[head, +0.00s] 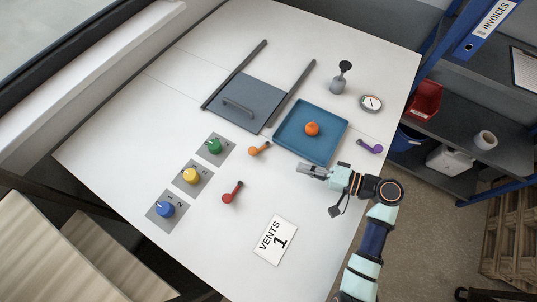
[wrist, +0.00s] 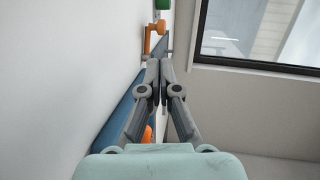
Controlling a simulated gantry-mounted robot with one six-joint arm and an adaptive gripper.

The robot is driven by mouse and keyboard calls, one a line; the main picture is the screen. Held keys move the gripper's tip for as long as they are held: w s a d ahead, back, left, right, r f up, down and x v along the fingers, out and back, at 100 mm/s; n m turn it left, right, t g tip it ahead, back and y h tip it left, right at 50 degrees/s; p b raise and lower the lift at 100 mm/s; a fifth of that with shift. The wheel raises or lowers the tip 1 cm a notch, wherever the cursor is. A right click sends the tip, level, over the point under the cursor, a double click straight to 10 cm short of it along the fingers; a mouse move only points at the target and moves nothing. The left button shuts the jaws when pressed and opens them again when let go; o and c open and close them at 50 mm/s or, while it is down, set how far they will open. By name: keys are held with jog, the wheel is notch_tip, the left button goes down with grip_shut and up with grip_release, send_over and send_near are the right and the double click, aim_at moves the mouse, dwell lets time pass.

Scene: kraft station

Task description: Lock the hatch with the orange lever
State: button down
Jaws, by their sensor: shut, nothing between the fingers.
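The orange lever (head: 259,148) sits on the white table just below the hatch (head: 252,101), with its arm pointing right and slightly up. The hatch is a dark grey panel with a bar handle (head: 238,107), lying at the near end between two dark rails. My gripper (head: 301,169) is to the right of the orange lever and a little nearer, beside the blue tray's near edge, apart from the lever. In the wrist view the fingers (wrist: 160,66) are together and empty. The orange lever (wrist: 153,34) shows beyond the fingertips there, partly beside them.
A blue tray (head: 291,148) holding an orange fruit (head: 312,129) lies behind my gripper. A red lever (head: 232,192), a purple lever (head: 370,146) and green (head: 215,146), yellow (head: 191,176) and blue (head: 166,209) knobs stand around. A "VENTS 1" card (head: 275,240) lies in front.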

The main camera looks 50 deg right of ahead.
aim_at(256, 152)
jog(key=shift+s+d, duration=0.4)
jog(key=shift+s, duration=0.05)
jog(key=shift+a, duration=0.1)
jog(key=shift+w, duration=0.15)
jog(key=shift+w+a+f, duration=0.1)
jog(key=shift+w+a, duration=0.05)
jog(key=shift+w, duration=0.1)
jog(key=p+x, duration=0.1)
jog(key=x, duration=1.2)
jog(key=shift+w, duration=0.3)
